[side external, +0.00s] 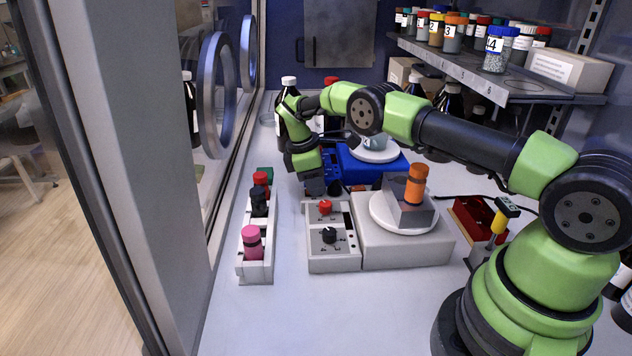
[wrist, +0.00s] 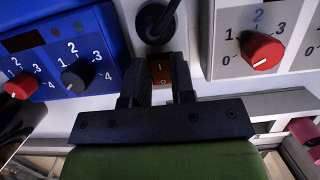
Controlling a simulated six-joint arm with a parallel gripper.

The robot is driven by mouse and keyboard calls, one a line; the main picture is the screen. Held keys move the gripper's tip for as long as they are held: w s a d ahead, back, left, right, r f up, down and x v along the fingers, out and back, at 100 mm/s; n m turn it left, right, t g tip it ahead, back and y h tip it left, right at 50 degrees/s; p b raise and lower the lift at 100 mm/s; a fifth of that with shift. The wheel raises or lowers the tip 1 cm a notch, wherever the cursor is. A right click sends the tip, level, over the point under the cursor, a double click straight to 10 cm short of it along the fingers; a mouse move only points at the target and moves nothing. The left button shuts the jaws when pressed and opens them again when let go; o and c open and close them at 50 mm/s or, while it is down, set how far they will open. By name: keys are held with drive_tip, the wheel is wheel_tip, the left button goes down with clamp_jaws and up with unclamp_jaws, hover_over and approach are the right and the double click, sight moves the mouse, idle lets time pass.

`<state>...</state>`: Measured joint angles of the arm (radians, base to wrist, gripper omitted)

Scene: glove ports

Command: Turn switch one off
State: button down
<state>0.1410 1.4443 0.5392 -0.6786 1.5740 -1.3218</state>
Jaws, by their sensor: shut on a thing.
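A small orange-brown rocker switch (wrist: 160,72) with a pale mark shows in the wrist view, between the blue unit and the white knob box. My gripper (wrist: 161,60) is shut on it, one dark finger on each side. I cannot tell from the frames which way the rocker is tipped or read a number on it. In the side external view my gripper (side external: 317,190) points down just behind the white knob box, and its fingers hide the switch.
The white box (side external: 347,262) has red and black knobs. The blue unit (wrist: 30,32) also has knobs. A white vial rack (side external: 256,270) stands left, and a grey unit (side external: 440,245) with a round plate stands right. Bottles stand behind my arm.

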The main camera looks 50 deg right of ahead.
drive_tip(key=c, duration=1)
unclamp_jaws()
drive_tip(key=shift+o, duration=0.2)
wheel_tip(320, 180, up, 10)
drive_tip(key=shift+w+a, duration=0.3)
